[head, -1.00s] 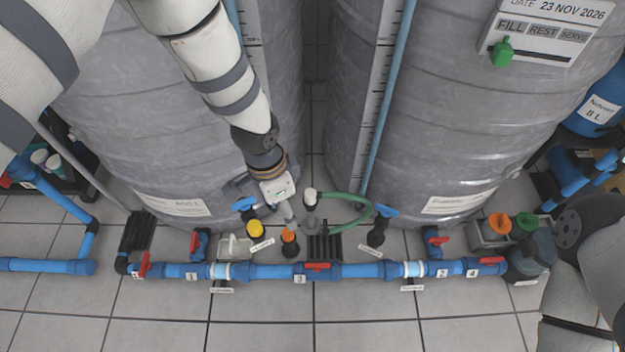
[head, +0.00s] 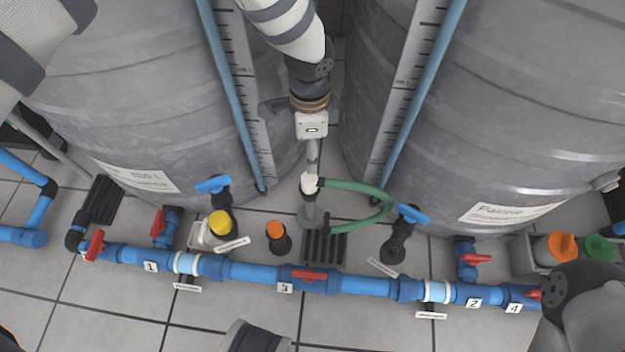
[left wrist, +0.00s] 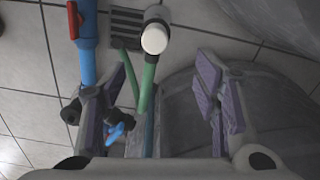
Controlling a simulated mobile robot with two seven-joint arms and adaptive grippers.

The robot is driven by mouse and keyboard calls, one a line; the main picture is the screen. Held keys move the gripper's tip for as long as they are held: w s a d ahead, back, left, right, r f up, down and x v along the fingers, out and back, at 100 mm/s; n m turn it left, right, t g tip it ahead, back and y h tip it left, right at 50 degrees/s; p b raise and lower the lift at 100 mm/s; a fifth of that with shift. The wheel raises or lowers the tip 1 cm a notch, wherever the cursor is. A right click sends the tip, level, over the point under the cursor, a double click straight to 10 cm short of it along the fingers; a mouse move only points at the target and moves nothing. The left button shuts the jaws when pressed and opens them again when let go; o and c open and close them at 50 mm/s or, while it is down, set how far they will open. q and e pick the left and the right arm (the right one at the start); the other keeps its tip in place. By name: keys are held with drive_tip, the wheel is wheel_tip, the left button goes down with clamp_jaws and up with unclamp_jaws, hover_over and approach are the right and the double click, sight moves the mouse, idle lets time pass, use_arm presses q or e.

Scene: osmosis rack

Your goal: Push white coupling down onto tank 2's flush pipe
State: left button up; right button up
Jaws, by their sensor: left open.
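The white coupling (head: 310,183) sits at the top of a grey upright pipe (head: 309,212) between the two tanks. A green hose (head: 386,203) joins its side and curves back to the floor grate. How far the coupling is seated cannot be told. My left gripper (head: 312,150) comes from above, in line with the coupling in the head view. In the left wrist view its two purple-padded fingers (left wrist: 160,95) are spread and empty. The white coupling (left wrist: 154,38) shows beyond the fingertips there, apart from them. My right gripper is out of view.
Blue pipework (head: 255,272) with red-handled valves runs across the front. A drain grate (head: 324,246) lies behind it. An orange-capped fitting (head: 276,232) and blue-handled valves (head: 406,218) stand on either side. Large grey tanks (head: 130,90) close in left and right.

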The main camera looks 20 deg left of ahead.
sight(310, 177)
use_arm(q)
wheel_tip(310, 177, down, 7)
drive_tip(key=b, duration=0.3)
drive_tip(key=shift+f, duration=0.1)
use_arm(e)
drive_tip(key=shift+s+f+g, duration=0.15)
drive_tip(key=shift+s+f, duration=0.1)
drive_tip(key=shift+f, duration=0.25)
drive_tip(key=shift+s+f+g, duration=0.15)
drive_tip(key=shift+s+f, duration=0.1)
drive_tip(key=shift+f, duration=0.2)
use_arm(q)
drive_tip(key=f, duration=0.1)
drive_tip(key=f+b, duration=0.1)
drive_tip(key=f, duration=0.1)
drive_tip(key=f+b, duration=0.1)
drive_tip(key=f, duration=0.1)
drive_tip(key=shift+s+d+f, duration=0.1)
drive_tip(key=shift+s, duration=0.3)
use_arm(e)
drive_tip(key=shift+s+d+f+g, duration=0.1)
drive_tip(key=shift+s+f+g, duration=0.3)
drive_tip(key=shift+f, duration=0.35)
use_arm(q)
drive_tip(key=shift+c, duration=0.2)
